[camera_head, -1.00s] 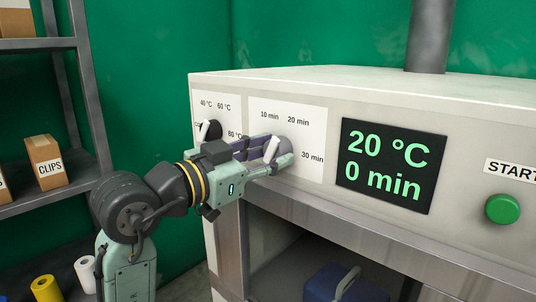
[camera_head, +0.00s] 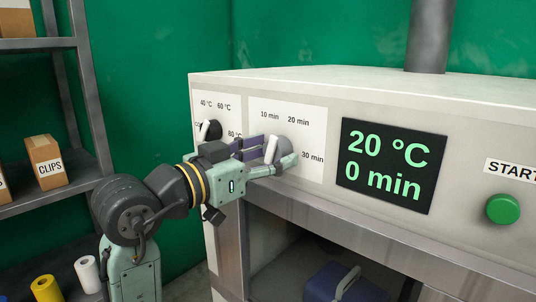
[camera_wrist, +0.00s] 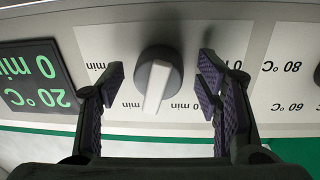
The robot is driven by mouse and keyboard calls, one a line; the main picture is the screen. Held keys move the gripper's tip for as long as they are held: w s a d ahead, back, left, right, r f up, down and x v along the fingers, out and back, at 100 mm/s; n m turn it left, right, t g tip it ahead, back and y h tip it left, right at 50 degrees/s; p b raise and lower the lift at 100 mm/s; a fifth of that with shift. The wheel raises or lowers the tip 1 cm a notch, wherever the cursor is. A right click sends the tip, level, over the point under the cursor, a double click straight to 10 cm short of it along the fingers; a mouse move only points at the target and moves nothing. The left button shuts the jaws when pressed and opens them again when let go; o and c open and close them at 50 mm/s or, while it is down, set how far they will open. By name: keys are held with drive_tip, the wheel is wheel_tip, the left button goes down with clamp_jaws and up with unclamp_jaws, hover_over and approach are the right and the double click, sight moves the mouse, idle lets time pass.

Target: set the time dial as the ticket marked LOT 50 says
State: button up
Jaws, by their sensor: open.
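The time dial (camera_head: 284,146) is a grey round knob with a white raised bar, on a white panel with minute labels. It also shows in the wrist view (camera_wrist: 173,57), where the picture is upside down and the bar stands nearly upright between two labels. My gripper (camera_head: 272,153) is at the dial. In the wrist view its open fingers (camera_wrist: 161,79) stand on either side of the knob, with gaps to the bar. The display (camera_head: 393,165) reads 20 °C and 0 min; it shows partly in the wrist view (camera_wrist: 35,80). No LOT 50 ticket is in view.
The temperature dial (camera_head: 211,130) sits left of the time dial, close to my gripper. A green start button (camera_head: 503,209) is at the right. A shelf (camera_head: 60,187) with a CLIPS box (camera_head: 45,160) stands left. A blue case (camera_head: 325,283) lies below in the open bay.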

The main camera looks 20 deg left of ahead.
drive_tip(key=v, duration=1.2)
